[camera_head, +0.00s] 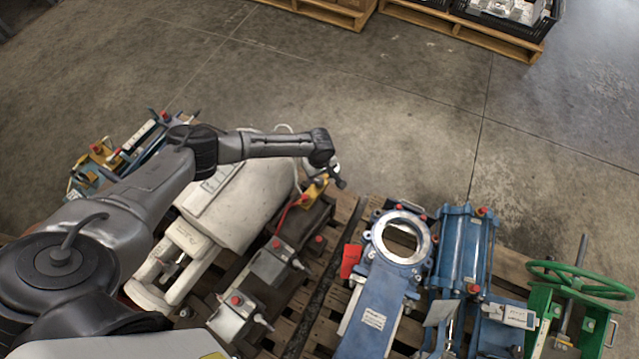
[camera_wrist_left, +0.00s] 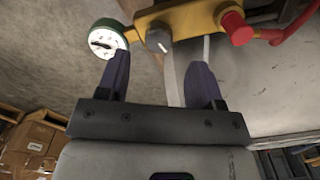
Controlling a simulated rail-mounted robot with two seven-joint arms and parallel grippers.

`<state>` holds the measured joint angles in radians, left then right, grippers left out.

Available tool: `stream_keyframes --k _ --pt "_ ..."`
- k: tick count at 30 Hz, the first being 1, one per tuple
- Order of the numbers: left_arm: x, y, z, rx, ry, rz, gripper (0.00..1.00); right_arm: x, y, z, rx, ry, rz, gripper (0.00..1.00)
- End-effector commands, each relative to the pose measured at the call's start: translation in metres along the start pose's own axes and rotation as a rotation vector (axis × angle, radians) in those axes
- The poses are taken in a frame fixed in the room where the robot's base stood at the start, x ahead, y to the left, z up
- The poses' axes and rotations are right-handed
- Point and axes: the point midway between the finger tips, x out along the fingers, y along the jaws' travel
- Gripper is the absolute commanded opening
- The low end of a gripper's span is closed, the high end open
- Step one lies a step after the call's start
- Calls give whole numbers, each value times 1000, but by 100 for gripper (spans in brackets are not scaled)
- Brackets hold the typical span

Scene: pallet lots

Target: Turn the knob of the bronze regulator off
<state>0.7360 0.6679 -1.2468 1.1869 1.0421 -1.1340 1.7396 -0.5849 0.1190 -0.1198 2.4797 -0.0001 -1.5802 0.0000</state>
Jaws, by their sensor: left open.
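The bronze regulator (camera_head: 317,189) is a gold-yellow body on the dark unit at the right of the white casing in the head view. In the left wrist view the regulator body (camera_wrist_left: 192,17) crosses the top. Its grey knob (camera_wrist_left: 158,40) has a pale pointer line. A green-rimmed gauge (camera_wrist_left: 107,39) is at its left and a red cap (camera_wrist_left: 235,27) at its right. My left gripper (camera_wrist_left: 160,78) is open and empty, with the knob ahead between its two fingers, apart from them. In the head view my left gripper (camera_head: 337,178) is small and partly hidden behind my wrist.
Blue gate valve (camera_head: 380,290) with a red tag (camera_head: 350,260), blue cylinder (camera_head: 462,250) and green handwheel (camera_head: 580,280) stand to the right on pallets. Another gold-and-blue assembly (camera_head: 95,160) is at the left.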

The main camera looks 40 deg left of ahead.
Motion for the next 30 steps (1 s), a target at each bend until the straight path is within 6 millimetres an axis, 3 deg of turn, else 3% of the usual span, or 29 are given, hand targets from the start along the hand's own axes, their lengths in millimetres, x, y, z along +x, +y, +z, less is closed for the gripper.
stream_keyframes --k 1,3,10,25,30 --pt "15 0 0 0 0 0 60 12 -1 4 1 -2 -1 43" --pt "25 0 0 0 0 0 60 18 -2 6 3 -1 -2 43" --pt "48 0 0 2 0 0 60 32 -2 9 4 2 -3 43" --pt "56 0 0 1 -1 0 60 36 1 10 -5 4 5 43" --pt "56 0 0 1 -1 0 46 36 1 10 -7 4 6 43"
